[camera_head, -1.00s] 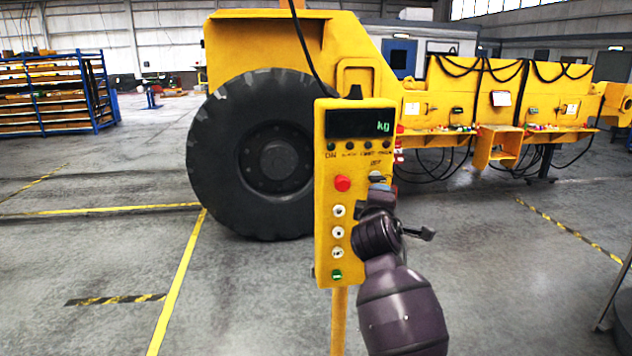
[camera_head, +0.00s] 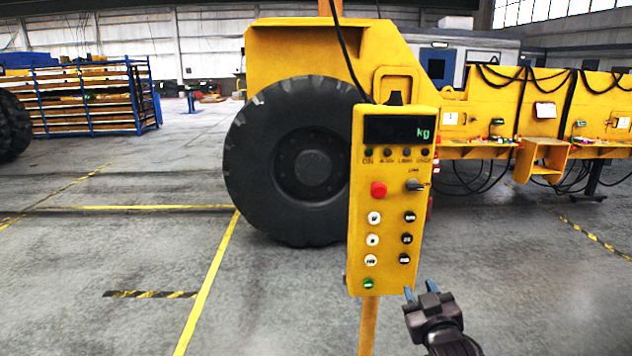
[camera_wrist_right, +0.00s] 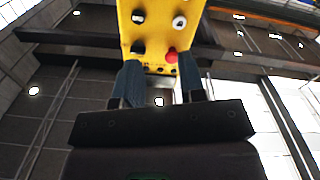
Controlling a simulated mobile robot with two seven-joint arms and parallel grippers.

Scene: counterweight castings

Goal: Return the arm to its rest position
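My right gripper (camera_head: 417,294) is at the lower right of a yellow control box (camera_head: 392,288) in the head view. Its two fingers stand apart with nothing between them in the right wrist view (camera_wrist_right: 159,70). That view looks up at the yellow box (camera_wrist_right: 155,10) with its red button (camera_wrist_right: 171,56). In the head view the fingertips are close to the box's lower edge; I cannot tell whether they touch it. My left gripper is not in view.
The box has a dark "kg" display (camera_head: 400,130), a selector knob (camera_head: 414,185) and several buttons, on a yellow post (camera_head: 368,325). Behind it stands a large tyre (camera_head: 300,160) on a yellow machine (camera_head: 320,50). A blue rack (camera_head: 140,95) is far left. Open floor lies at left.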

